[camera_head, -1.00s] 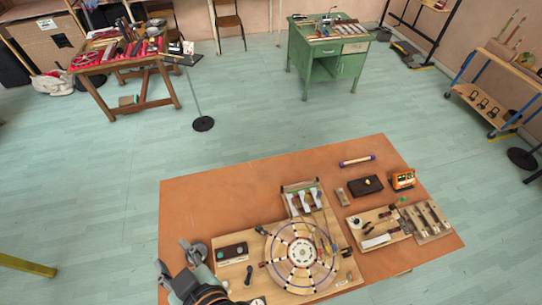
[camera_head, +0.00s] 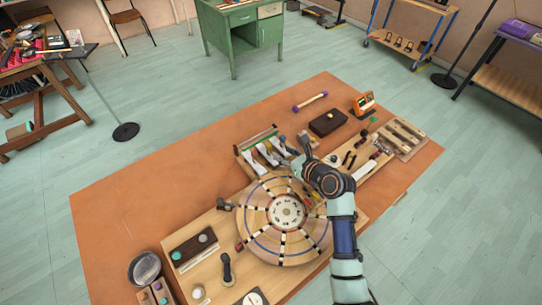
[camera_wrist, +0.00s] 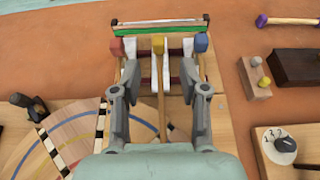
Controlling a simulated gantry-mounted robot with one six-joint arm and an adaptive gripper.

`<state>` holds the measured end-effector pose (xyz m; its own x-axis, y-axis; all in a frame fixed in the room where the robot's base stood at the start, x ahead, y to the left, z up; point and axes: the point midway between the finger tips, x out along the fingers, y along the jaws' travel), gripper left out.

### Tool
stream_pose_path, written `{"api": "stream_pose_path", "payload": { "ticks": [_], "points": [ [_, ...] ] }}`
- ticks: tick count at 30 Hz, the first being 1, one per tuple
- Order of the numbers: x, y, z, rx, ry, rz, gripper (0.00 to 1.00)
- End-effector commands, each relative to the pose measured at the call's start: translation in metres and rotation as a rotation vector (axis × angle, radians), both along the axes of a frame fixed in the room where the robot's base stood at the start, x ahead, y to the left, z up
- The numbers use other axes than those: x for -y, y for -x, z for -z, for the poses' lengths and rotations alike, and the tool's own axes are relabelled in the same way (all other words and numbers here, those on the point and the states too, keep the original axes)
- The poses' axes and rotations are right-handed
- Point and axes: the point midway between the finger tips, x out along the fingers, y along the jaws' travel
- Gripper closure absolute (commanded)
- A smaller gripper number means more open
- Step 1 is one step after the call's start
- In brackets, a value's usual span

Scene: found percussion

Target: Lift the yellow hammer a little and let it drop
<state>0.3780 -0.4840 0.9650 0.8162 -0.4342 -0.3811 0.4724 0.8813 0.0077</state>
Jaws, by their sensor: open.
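The yellow hammer (camera_wrist: 158,45) has a yellow block head on a thin wooden handle, between the red hammer (camera_wrist: 117,47) and the blue hammer (camera_wrist: 201,41) in the wrist view. The heads lie in a row at the far end of a wooden frame. My gripper (camera_wrist: 160,72) is open, its fingers apart on either side of the yellow hammer's handle, a little short of the head. Nothing is held. Whether the fingers touch the side pieces cannot be told. In the head view my gripper (camera_head: 296,152) covers part of the hammer frame.
The round striped wheel (camera_head: 285,212) lies just left of my gripper in the wrist view. A green bar (camera_wrist: 160,28) spans the frame behind the heads. A dark block (camera_head: 328,122), purple-ended stick (camera_head: 310,101) and dial (camera_wrist: 276,146) stand to the right. Bare orange tabletop lies beyond.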

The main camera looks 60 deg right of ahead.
Motion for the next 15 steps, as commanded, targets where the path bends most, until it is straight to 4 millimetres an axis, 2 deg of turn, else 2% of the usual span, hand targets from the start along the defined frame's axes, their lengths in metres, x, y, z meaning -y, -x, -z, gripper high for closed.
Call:
{"api": "stream_pose_path", "payload": {
  "ticks": [5,12,15],
  "points": [
    [0.005,-0.013,0.005,-0.003,0.003,-0.005,0.56],
    [0.024,-0.050,0.024,-0.004,0.004,-0.007,0.56],
    [0.029,-0.060,0.027,-0.004,0.004,-0.007,0.56]
  ]
}}
